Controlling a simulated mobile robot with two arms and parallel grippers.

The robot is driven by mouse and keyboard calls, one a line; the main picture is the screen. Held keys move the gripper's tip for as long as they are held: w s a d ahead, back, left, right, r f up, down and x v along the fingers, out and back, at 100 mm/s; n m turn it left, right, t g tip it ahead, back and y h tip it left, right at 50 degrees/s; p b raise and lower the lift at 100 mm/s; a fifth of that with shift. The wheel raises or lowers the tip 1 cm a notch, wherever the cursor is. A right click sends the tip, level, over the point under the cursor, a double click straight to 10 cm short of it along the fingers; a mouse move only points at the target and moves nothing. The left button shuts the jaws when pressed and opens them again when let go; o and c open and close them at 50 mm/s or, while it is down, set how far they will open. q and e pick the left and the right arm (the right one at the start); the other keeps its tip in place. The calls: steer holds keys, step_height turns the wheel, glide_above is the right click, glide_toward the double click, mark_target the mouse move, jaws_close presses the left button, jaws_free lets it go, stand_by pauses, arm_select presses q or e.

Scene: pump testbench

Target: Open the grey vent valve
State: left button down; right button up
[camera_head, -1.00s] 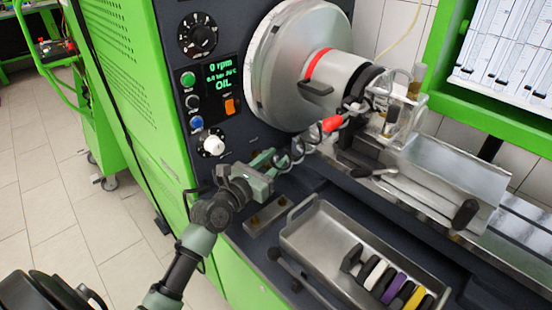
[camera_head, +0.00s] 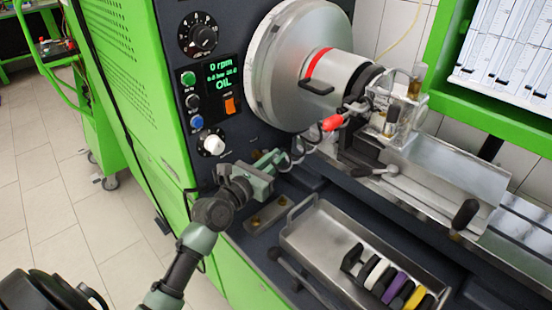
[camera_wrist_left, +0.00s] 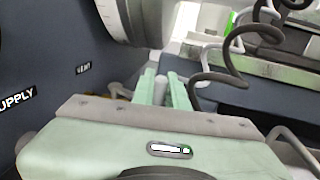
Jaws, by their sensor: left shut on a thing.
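My left gripper (camera_head: 276,158) is at the dark front panel of the bench, below the large round drum. In the left wrist view its two pale green fingers (camera_wrist_left: 165,88) are shut on a grey, rounded piece, the grey vent valve (camera_wrist_left: 178,90). A small VENT label (camera_wrist_left: 83,69) is on the panel beside the fingers. The fingers and gripper body hide most of the valve, so its handle angle cannot be told. My right gripper is not in view.
A red-tipped lever (camera_head: 332,123) and coiled dark hose (camera_wrist_left: 215,75) are close to the gripper. A metal tray (camera_head: 318,232) with several coloured rings stands in front. The white knob (camera_head: 212,144) and display (camera_head: 221,75) are on the panel to the left.

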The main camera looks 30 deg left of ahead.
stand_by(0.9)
arm_select(q)
steer(key=shift+r+p, duration=0.15)
steer(key=shift+p, duration=0.15)
steer(key=n+y+p, duration=0.1)
steer(key=y+p, duration=0.1)
steer(key=w+n+y+p, duration=0.1)
steer(key=p, duration=0.2)
steer(key=n+y+p, duration=0.1)
steer(key=y+p, duration=0.1)
steer(key=shift+w+d+n+y+p, duration=0.3)
steer(key=shift+w+d+p, duration=0.05)
steer(key=shift+w+d, duration=0.05)
steer(key=c, duration=1.4)
jaws_free()
